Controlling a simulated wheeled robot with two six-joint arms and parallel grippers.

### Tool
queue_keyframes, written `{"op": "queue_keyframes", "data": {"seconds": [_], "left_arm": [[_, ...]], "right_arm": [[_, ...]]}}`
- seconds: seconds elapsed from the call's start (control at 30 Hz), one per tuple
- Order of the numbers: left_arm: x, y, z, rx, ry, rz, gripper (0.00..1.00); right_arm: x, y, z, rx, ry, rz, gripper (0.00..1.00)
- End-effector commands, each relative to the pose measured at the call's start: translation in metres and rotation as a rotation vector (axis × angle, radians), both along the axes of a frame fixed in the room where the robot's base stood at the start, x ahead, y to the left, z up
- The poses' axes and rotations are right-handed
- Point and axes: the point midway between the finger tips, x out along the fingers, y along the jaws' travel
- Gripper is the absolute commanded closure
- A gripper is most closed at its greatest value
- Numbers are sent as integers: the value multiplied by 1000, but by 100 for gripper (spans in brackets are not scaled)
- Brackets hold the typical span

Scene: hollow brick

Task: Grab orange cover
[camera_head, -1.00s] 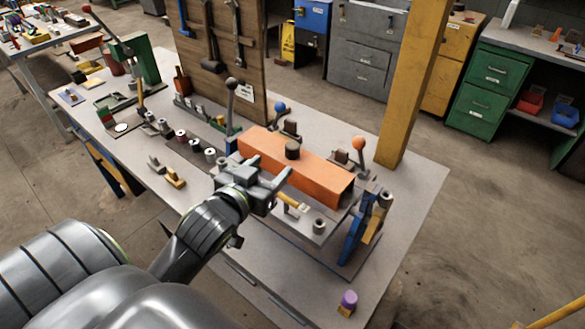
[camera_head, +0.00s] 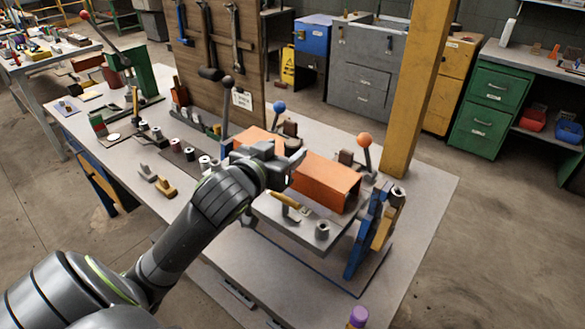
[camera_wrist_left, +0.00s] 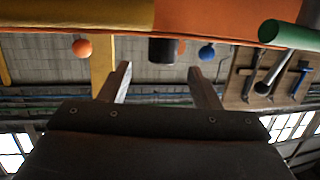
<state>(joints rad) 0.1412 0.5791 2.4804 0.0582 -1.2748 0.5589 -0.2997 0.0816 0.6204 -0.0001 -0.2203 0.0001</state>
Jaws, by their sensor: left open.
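The orange cover (camera_head: 325,180) is a long box-like piece on the fixture at the front right of the workbench. My left gripper (camera_head: 294,160) is over the middle of the cover and hides part of it, including the dark knob on its top. In the left wrist view the cover (camera_wrist_left: 215,18) runs across the top edge, and the dark knob (camera_wrist_left: 163,50) shows between the two open fingers (camera_wrist_left: 158,78). The fingers appear empty. I cannot tell how close they are to the knob. My right gripper is not in view.
Levers with a blue ball (camera_head: 279,107) and an orange ball (camera_head: 364,140) stand behind the cover. A yellow post (camera_head: 413,90) rises at the back right. A blue clamp piece (camera_head: 366,235) stands at the fixture's right end.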

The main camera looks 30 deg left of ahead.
Motion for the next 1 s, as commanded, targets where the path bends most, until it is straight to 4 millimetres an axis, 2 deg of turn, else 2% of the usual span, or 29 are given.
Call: {"op": "queue_keyframes", "data": {"seconds": [0.17,0.5,0.8,1.0], "left_arm": [[10,2,-2,-2,3,2,43],[47,8,-11,-1,2,1,43],[50,8,-12,0,2,1,43],[50,8,-13,1,2,1,69]], "right_arm": [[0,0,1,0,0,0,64],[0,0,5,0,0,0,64],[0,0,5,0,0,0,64],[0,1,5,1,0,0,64]]}}
